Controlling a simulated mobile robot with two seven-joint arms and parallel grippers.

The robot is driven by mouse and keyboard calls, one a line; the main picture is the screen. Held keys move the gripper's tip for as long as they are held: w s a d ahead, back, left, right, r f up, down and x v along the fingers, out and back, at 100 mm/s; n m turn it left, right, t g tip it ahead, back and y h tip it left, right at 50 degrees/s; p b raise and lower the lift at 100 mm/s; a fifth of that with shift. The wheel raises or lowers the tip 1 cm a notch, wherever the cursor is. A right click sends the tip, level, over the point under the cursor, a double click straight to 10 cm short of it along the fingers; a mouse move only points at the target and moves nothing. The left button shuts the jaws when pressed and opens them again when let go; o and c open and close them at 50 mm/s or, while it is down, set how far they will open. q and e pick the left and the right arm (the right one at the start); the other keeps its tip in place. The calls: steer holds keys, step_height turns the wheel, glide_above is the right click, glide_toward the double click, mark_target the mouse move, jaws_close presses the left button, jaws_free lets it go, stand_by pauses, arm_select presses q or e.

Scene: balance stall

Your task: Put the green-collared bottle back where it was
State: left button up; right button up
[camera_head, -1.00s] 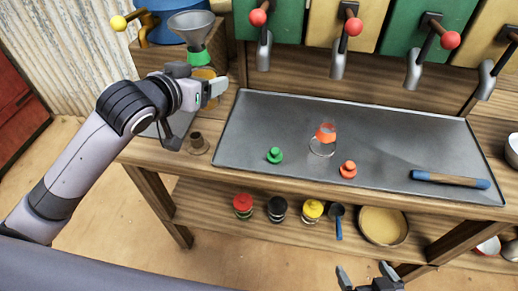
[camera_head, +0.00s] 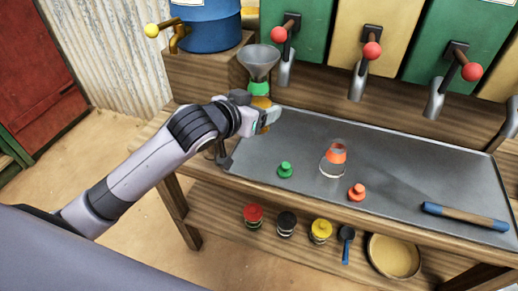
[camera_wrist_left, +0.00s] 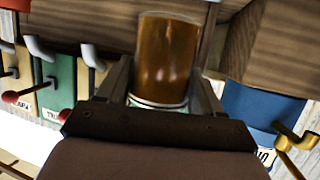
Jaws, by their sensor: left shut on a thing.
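My left gripper (camera_head: 266,116) is shut on the green-collared bottle. In the head view the bottle's green collar (camera_head: 259,88) and a strip of its amber content (camera_head: 261,102) show above the gripper; the rest is hidden. A grey funnel (camera_head: 259,62) sits at the top of the collar. In the left wrist view the bottle (camera_wrist_left: 167,55) stands between both fingers, filled with brown-amber liquid. In the head view it is over the back left corner of the grey tray (camera_head: 390,175); its exact height is unclear. My right gripper is out of view.
An orange-collared clear bottle (camera_head: 333,158), a green stopper (camera_head: 285,169), an orange stopper (camera_head: 357,191) and a blue-ended rod (camera_head: 465,216) are on the tray. Lever taps (camera_head: 285,70) hang behind. A blue barrel (camera_head: 210,27) stands at back left. Several lidded jars sit on the lower shelf.

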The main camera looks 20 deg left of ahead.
arm_select(q)
step_height(320, 180, down, 12)
steer(key=shift+d+r+b, duration=0.1)
steer(key=shift+b, duration=0.45)
steer(key=shift+f, duration=0.3)
steer(key=o, duration=1.4)
steer(key=shift+c, duration=0.2)
steer(key=shift+r, duration=0.15)
steer(key=v, duration=1.2)
steer(key=s+f+g+y, duration=0.1)
steer(key=s+f, duration=0.6)
steer(key=f, duration=0.3)
steer(key=s+a+f+n+g, duration=0.1)
steer(key=s+f, duration=0.6)
steer(key=f, duration=0.2)
steer(key=shift+a+f+y, duration=0.2)
steer(key=shift+f+y, duration=0.2)
